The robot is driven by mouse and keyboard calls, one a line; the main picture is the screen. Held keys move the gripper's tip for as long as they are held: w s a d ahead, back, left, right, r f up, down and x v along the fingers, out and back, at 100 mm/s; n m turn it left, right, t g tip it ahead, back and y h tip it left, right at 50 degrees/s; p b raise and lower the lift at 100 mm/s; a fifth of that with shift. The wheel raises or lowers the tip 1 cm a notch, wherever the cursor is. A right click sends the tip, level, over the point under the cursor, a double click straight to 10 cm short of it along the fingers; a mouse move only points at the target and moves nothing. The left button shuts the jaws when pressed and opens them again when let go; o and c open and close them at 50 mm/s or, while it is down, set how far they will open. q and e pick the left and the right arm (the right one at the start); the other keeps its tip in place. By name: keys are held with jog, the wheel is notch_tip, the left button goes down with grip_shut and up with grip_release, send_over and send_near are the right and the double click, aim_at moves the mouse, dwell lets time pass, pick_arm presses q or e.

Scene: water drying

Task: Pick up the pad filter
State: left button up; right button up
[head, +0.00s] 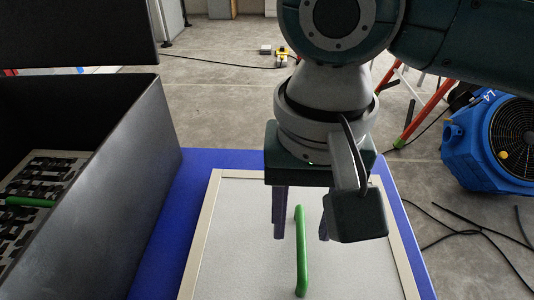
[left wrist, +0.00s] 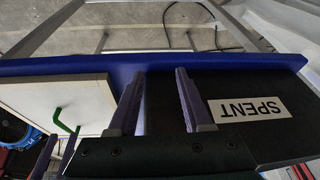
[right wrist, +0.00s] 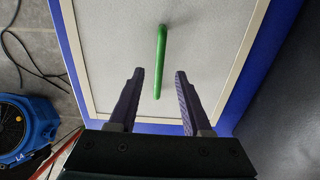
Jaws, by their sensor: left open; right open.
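The pad filter is a pale flat panel (head: 238,235) with a beige frame and a raised green handle (head: 301,262). It lies on a blue surface, and the panel also shows in the right wrist view (right wrist: 110,40). My right gripper (head: 301,238) is open above the panel. Its fingers sit on either side of the handle, with gaps to it in the right wrist view (right wrist: 160,72). My left gripper (left wrist: 160,73) is open and empty, near a black box marked SPENT (left wrist: 260,80). The left gripper is not in the head view.
A dark high-walled box (head: 115,170) stands left of the panel; a blotched panel with a green handle (head: 30,201) lies inside. A blue blower (head: 490,140) and cables lie on the floor at right.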

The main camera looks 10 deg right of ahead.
aim_at(300, 249)
notch_tip(300, 249, down, 3)
jog(key=shift+d+r, duration=0.1)
grip_shut()
dwell(0.3)
jog(key=shift+r, duration=0.1)
dwell(1.0)
